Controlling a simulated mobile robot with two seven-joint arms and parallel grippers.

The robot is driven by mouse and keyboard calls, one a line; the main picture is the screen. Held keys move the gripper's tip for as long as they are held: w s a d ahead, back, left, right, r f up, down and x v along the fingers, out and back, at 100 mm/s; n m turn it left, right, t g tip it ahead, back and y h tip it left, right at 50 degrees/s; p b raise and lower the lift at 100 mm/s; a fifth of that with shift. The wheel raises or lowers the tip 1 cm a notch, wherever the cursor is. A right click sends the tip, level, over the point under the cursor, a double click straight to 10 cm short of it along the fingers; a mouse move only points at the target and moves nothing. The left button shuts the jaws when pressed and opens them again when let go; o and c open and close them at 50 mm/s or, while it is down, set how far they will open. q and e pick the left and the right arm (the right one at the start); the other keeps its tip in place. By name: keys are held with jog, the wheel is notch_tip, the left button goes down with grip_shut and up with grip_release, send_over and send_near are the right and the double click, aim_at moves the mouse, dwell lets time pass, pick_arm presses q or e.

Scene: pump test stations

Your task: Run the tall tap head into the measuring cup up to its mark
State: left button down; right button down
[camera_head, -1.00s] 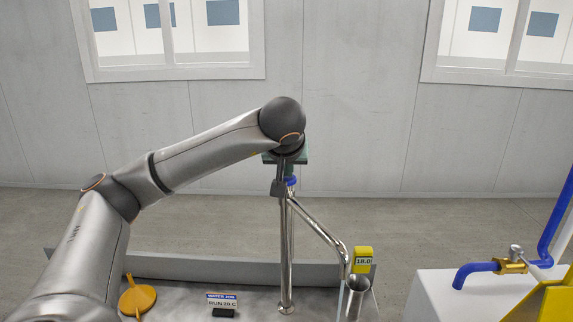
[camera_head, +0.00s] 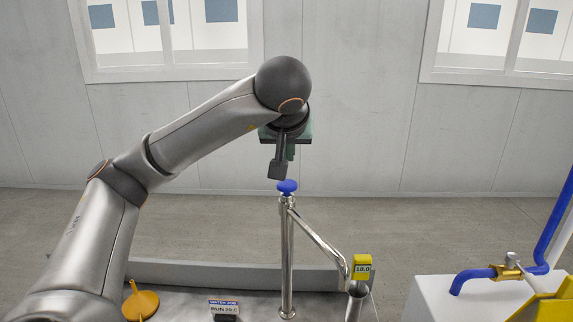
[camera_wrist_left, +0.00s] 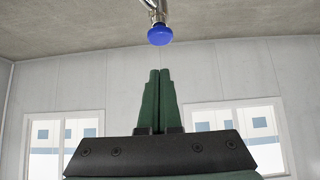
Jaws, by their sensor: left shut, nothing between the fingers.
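The tall tap is a chrome standpipe (camera_head: 287,255) with a blue knob (camera_head: 287,187) on top. Its slanting spout (camera_head: 322,247) runs down to the right. The blue knob also shows in the left wrist view (camera_wrist_left: 159,35), beyond the fingertips. A metal measuring cup (camera_head: 356,300) stands under the spout's end; its inside and mark cannot be made out. A yellow display (camera_head: 362,268) reading 18.0 is beside it. My left gripper (camera_head: 289,160) is above the knob, apart from it. Its green fingers (camera_wrist_left: 158,75) are shut and empty. My right gripper is not in view.
At right, a white block (camera_head: 430,296) carries a brass valve (camera_head: 509,270) with blue pipe (camera_head: 470,280). A yellow piece stands at the right edge.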

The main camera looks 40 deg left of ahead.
pick_arm(q)
jog(key=shift+p+v, duration=0.7)
jog(key=shift+v, duration=0.95)
